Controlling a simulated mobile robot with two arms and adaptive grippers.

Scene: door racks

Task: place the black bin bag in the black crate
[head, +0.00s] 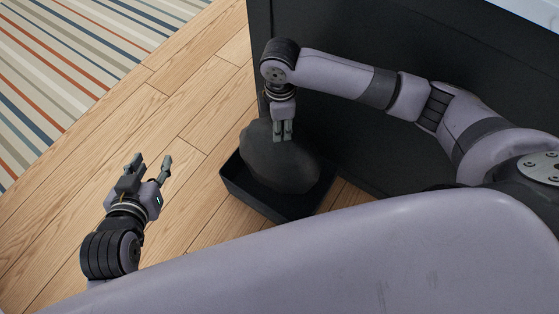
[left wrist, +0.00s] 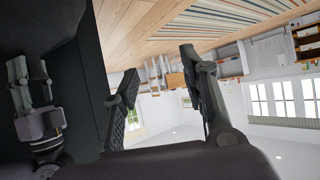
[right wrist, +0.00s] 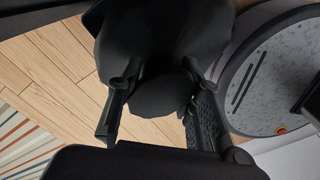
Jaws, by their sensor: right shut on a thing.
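The black bin bag (head: 277,160) is a dark, rounded lump in the head view, over the black crate (head: 259,201). I cannot tell whether it touches the crate's bottom. My right gripper (head: 283,136) is shut on the top of the bag. In the right wrist view the bag (right wrist: 160,50) shows between and beyond the fingers (right wrist: 155,110). The crate stands on the floor against a dark cabinet, and the bag hides much of its inside. My left gripper (head: 152,166) is open and empty, to the left of the crate; its spread fingers show in the left wrist view (left wrist: 160,75).
A dark cabinet (head: 400,140) stands right behind and beside the crate. Wooden floor (head: 190,120) is clear to the left of the crate. A striped rug (head: 60,60) lies at the upper left.

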